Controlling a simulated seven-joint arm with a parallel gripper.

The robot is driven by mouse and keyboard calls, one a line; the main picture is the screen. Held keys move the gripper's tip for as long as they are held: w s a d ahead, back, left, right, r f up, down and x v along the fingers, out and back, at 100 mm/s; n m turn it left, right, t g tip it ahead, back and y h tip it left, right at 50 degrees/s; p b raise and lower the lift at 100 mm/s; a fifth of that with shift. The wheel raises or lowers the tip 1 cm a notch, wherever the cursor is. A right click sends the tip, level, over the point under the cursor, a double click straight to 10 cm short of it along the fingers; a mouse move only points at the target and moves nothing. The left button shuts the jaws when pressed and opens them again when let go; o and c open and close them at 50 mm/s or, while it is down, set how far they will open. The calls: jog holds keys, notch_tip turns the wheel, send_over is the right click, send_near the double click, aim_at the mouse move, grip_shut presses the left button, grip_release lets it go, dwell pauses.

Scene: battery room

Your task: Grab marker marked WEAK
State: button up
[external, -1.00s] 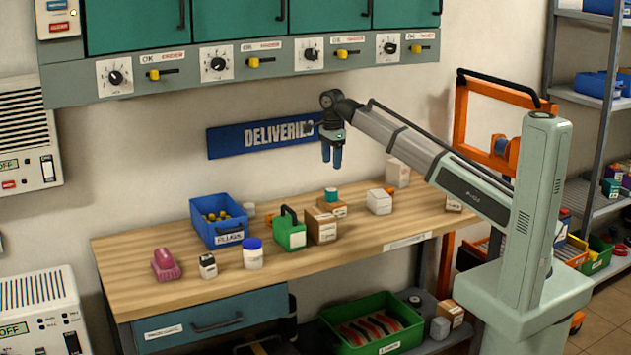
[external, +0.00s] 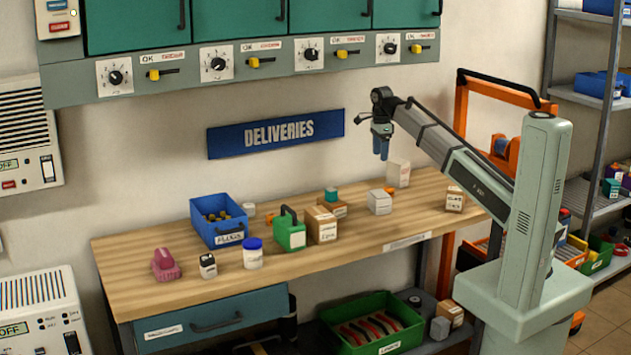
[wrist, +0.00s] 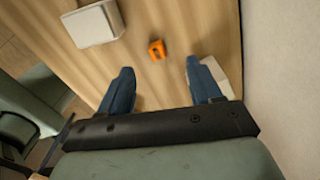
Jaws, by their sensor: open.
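I can read the word WEAK on nothing in view, and I cannot tell which thing is the marker. A small orange object (external: 389,191) lies on the wooden bench between two pale boxes; no word on it is legible. In the wrist view the orange object (wrist: 157,49) shows just beyond the gap between my fingertips, nearer the top. My gripper (external: 381,157) is open and empty, pointing down well above the bench's back part. Its two blue fingers (wrist: 160,68) are spread apart in the wrist view.
A white box (external: 379,202) stands left of the orange object, a taller pale box (external: 398,174) behind it. The bench (external: 420,205) also holds a cardboard box (external: 321,225), a green case (external: 290,231), a blue bin (external: 217,236) and a labelled box (external: 455,198). Bench between is clear.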

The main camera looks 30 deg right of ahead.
jog(key=d+n, duration=0.2)
jog(key=n, duration=3.6)
send_over(389, 188)
jog(key=f, duration=0.9)
jog(key=shift+w+a+f, duration=0.2)
jog(key=shift+w+f, duration=0.15)
jog(key=shift+f, duration=0.05)
jog(key=shift+s+d+f, duration=0.15)
jog(key=shift+f, duration=1.2)
jog(key=shift+s+d+f, duration=0.1)
jog(key=shift+f, duration=1.2)
jog(key=c, duration=1)
